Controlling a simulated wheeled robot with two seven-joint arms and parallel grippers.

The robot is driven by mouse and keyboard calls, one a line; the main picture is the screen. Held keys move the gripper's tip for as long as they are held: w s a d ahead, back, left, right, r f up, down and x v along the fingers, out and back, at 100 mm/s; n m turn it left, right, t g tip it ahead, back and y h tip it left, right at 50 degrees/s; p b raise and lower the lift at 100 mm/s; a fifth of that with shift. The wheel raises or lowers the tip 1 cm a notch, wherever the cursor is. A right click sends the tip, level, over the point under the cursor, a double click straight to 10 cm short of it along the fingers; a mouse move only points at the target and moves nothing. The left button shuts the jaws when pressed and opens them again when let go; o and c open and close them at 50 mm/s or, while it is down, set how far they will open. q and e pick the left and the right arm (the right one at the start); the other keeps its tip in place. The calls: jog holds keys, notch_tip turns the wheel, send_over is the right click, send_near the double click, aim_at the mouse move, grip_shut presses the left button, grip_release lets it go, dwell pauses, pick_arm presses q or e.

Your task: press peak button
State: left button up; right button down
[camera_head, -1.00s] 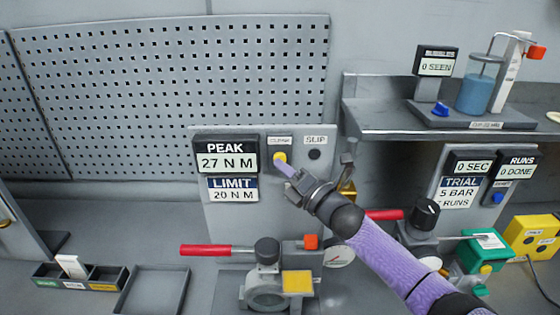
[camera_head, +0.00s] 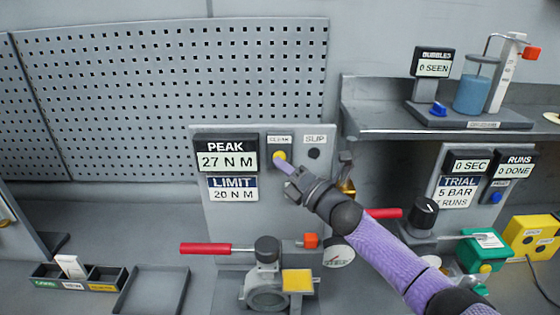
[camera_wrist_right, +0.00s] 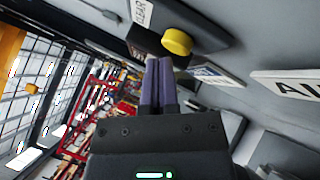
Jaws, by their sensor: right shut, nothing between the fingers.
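The grey panel (camera_head: 280,220) carries a PEAK display (camera_head: 227,155) reading 27 N M and a LIMIT display (camera_head: 233,188) reading 20 N M. A yellow button (camera_head: 279,156) sits to the right of the PEAK display, under a small label that seems to read CLEAR. It also shows in the right wrist view (camera_wrist_right: 177,41). My right gripper (camera_head: 281,164) is shut and empty, its purple fingertips just below the button. In the wrist view the fingertips (camera_wrist_right: 159,62) appear close to the button; I cannot tell if they touch it. My left gripper is not in view.
A valve body (camera_head: 266,290) with a red lever (camera_head: 206,249) stands below the panel. A round gauge (camera_head: 338,252) is beside it. A shelf (camera_head: 400,128) with a blue cylinder (camera_head: 472,95) is at right. Small trays (camera_head: 155,290) lie at lower left.

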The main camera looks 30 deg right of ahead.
jog(key=shift+d+r, duration=0.15)
jog(key=shift+r, duration=0.3)
dwell(0.6)
jog(key=s+p, duration=0.1)
jog(key=s+a+p, duration=0.1)
jog(key=s+a+f+p, duration=0.1)
jog(key=shift+s+f, duration=0.1)
jog(key=shift+s, duration=0.15)
dwell(0.8)
